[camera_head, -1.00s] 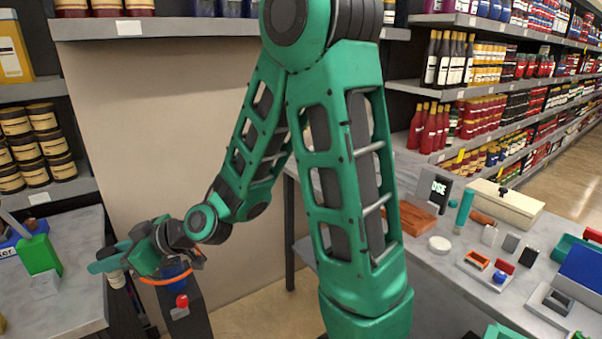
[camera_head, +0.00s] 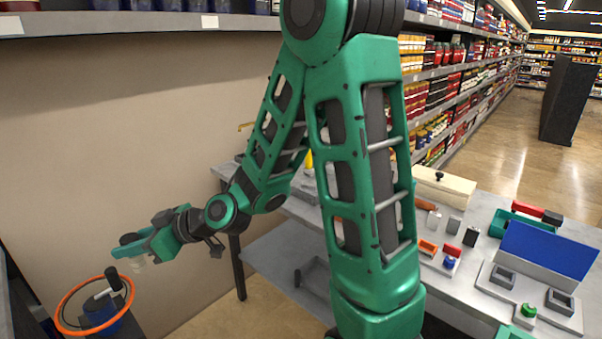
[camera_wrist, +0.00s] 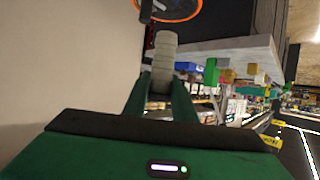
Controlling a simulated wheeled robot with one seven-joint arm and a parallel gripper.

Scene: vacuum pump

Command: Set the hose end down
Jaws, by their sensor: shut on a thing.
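My gripper (camera_head: 132,248) is at the left in the head view, held out in the air in front of the beige wall. In the wrist view, its two green fingers (camera_wrist: 168,95) are shut on a pale grey ribbed cylinder, the hose end (camera_wrist: 165,50). It points away from the gripper, and its far tip touches nothing I can make out. In the head view, only a pale bit of the hose end (camera_head: 139,264) shows below the fingers. No hose running from it can be made out.
An orange ring (camera_head: 62,300) surrounds a dark stand with a blue part and black handle, below left of my gripper. A grey table (camera_head: 470,215) with small parts, trays and a blue panel (camera_head: 548,250) stands at the right. Shelves line the aisle behind; open floor lies far right.

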